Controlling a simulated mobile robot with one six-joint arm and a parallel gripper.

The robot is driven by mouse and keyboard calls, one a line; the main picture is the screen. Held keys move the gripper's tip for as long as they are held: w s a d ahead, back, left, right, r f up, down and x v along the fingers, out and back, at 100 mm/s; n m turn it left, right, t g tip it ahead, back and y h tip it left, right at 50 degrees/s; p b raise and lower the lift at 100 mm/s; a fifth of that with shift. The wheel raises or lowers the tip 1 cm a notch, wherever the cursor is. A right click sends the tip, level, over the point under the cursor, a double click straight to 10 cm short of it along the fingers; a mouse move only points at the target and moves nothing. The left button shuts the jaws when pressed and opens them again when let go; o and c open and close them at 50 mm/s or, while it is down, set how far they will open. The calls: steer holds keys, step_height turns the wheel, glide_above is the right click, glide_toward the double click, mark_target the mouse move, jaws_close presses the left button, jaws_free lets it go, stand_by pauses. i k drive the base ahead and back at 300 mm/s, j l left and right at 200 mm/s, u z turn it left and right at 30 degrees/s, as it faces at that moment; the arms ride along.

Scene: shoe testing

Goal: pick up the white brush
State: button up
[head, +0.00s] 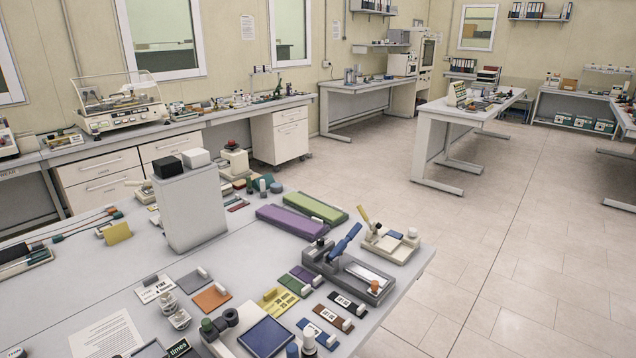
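No thing in the head view shows clear bristles, so I cannot tell for certain which is the white brush. A small white block (196,158) lies on top of a tall pale grey box (192,212) on the near table. It is the plainest white piece that could be the brush. A black block (167,166) of similar size sits just left of it on the same box top. My gripper is not in view.
The near table (85,278) is crowded on its right with purple (292,221) and green (315,207) long blocks, a grey device with a blue lever (345,243) and several colored pads. Its left middle is mostly bare. Open floor (520,255) lies to the right.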

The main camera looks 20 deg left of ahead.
mark_target(264, 192)
steer(key=i+l, duration=0.25)
steer(key=i, duration=0.2)
steer(key=i+l+z, duration=0.1)
steer(key=i+l, duration=0.2)
steer(key=i, duration=0.2)
steer(key=i+l+z, duration=0.1)
steer(key=i+l, duration=0.15)
steer(key=i, duration=0.2)
steer(key=i+l, duration=0.2)
steer(key=i, duration=0.3)
steer(key=i+l+z, duration=0.1)
steer(key=i, duration=0.35)
steer(key=i+l, duration=0.25)
steer(key=i, duration=0.25)
steer(key=i+j+u, duration=0.35)
steer(key=u, duration=0.15)
steer(key=i+j+u, duration=0.2)
steer(key=i+u, duration=1.05)
steer(key=u, duration=0.15)
steer(key=i+l+u, duration=0.25)
steer(key=i+u, duration=0.25)
steer(key=i+j+u, duration=0.2)
steer(key=i+u, duration=0.65)
steer(key=u, duration=0.15)
steer(key=i+l+u, duration=0.1)
steer(key=i+u, duration=0.4)
steer(key=i+l+u, duration=0.3)
steer(key=u, duration=0.2)
